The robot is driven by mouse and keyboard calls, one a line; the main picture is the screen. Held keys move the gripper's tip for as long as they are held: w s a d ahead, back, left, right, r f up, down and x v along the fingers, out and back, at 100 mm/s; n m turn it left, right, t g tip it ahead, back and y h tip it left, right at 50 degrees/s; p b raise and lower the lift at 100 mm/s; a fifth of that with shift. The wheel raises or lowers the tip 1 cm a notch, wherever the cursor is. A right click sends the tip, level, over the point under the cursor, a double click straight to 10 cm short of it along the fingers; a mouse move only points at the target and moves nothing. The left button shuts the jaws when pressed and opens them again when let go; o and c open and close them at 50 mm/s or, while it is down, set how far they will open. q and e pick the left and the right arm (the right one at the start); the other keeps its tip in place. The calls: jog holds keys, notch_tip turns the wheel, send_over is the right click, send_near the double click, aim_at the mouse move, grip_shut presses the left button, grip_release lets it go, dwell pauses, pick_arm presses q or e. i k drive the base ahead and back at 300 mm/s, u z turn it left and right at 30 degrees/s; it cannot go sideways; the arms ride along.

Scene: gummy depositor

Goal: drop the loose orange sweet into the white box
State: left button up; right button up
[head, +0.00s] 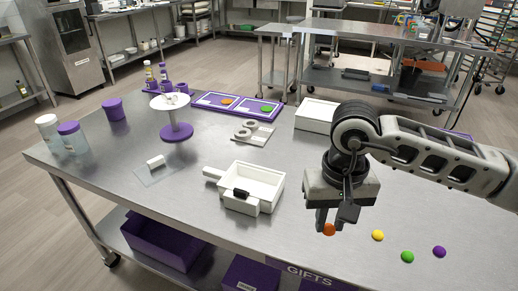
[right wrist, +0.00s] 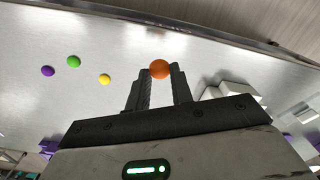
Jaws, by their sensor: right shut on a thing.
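The orange sweet (head: 329,230) is between the fingertips of my right gripper (head: 337,221), which is shut on it. The right wrist view also shows the orange sweet (right wrist: 160,69) at the ends of the two dark fingers (right wrist: 159,78). It is low at the table's front; I cannot tell if it touches the top. An open white box (head: 252,185) with a side handle and a dark front piece stands left of the gripper. Another white box (head: 315,116) stands behind my right arm, partly hidden by it. My left gripper is out of view.
Yellow (head: 377,235), green (head: 407,256) and purple (head: 439,251) sweets lie right of the gripper on the steel table (head: 120,190). A purple tray (head: 222,109), a purple-based stand (head: 175,118) and several jars occupy the back left. The table between gripper and handled box is clear.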

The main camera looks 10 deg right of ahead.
aim_at(259, 190)
jog(key=k, duration=1.3)
jog(key=u, duration=0.9)
jog(key=i, duration=2.15)
jog(key=z, duration=1.05)
jog(key=i, duration=0.35)
jog(key=z, duration=0.45)
